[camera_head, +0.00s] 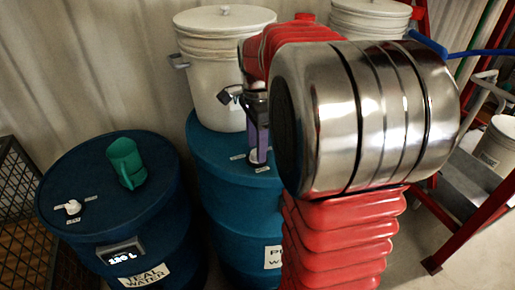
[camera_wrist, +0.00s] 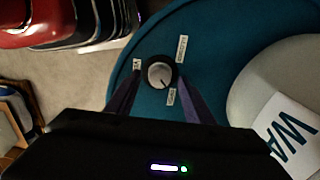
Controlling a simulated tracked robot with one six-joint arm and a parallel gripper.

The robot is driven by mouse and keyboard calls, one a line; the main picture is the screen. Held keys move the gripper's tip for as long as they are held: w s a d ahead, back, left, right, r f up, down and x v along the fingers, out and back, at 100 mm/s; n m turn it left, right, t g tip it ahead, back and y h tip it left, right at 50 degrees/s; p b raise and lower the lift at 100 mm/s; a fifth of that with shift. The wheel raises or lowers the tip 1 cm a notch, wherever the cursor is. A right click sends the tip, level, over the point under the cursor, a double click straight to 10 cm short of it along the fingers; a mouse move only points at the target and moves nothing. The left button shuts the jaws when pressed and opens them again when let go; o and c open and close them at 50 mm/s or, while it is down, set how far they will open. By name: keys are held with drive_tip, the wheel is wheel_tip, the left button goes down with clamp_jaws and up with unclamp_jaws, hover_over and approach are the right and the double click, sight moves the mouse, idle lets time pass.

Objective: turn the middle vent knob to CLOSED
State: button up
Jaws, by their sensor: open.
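The middle vent knob (camera_wrist: 160,73), a pale round cap in a dark ring, sits on top of the middle teal drum (camera_head: 225,158). In the wrist view its dark mark points down and slightly right, toward a small white label (camera_wrist: 171,97). Other labels sit to its left (camera_wrist: 137,65) and upper right (camera_wrist: 182,48); their words are too small to read. My gripper (camera_wrist: 158,84) is open, its purple fingers on either side of the knob. I cannot tell if they touch it. In the head view the gripper (camera_head: 257,150) points down at the drum top, largely hiding the knob.
A white lidded bucket (camera_head: 215,75) stands on the middle drum, close behind my gripper. A red-framed rack (camera_head: 470,215) stands at right, a mesh crate (camera_head: 22,215) at left.

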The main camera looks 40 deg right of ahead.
drive_tip(key=shift+f, duration=0.85)
drive_tip(key=shift+c, duration=0.2)
